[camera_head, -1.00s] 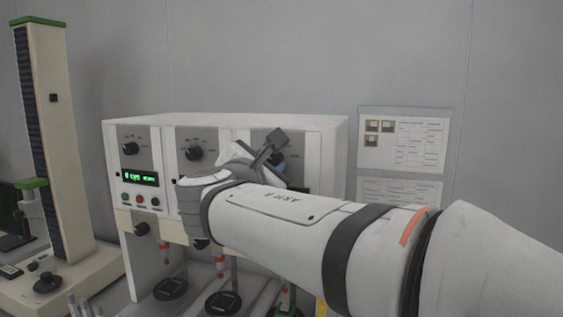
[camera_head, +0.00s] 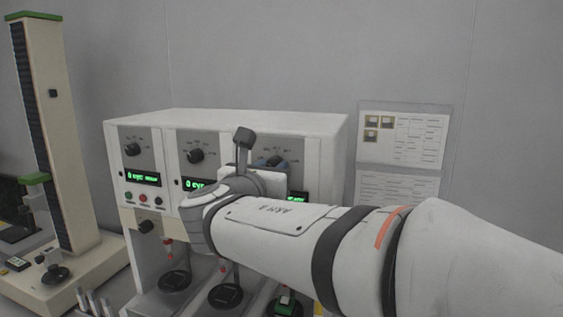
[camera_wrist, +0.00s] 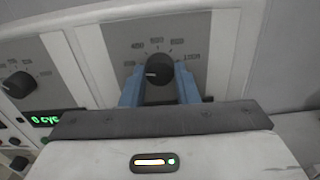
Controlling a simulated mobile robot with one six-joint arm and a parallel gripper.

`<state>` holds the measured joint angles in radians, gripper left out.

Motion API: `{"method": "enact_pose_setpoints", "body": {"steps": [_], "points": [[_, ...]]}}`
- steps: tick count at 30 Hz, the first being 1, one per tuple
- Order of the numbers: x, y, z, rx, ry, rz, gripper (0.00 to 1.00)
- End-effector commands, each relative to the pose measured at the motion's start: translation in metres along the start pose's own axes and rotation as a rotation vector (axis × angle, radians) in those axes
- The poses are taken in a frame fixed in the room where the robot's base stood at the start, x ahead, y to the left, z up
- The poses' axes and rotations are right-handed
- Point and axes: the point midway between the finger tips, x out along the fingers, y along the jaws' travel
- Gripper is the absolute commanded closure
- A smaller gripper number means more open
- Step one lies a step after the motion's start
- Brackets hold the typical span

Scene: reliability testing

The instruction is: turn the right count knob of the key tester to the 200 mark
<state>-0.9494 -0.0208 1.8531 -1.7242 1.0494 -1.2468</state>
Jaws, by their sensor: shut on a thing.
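The key tester (camera_head: 235,122) is a white cabinet with several grey panels, each with a black knob and a printed dial. The right count knob (camera_wrist: 158,69) sits between the two blue fingers of my gripper (camera_wrist: 159,80), which is shut on it. The knob's white pointer faces left and slightly down, near the low end of the scale; the small numbers are blurred. In the head view my gripper (camera_head: 272,163) is at the right panel, and my wrist hides much of that panel.
The middle knob (camera_head: 195,156) and left knob (camera_head: 132,149) stand on neighbouring panels with green displays. A tall column stand (camera_head: 52,130) is at the far left. Paper sheets (camera_head: 404,140) hang on the wall at right. Test stations with round black bases (camera_head: 226,296) lie below.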

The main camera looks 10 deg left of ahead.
Motion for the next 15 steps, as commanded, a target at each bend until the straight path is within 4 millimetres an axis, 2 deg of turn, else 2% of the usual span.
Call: {"method": "enact_pose_setpoints", "body": {"steps": [15], "points": [[-0.0001,0.0001,0.0026,-0.036,-0.005,0.001,0.95]]}}
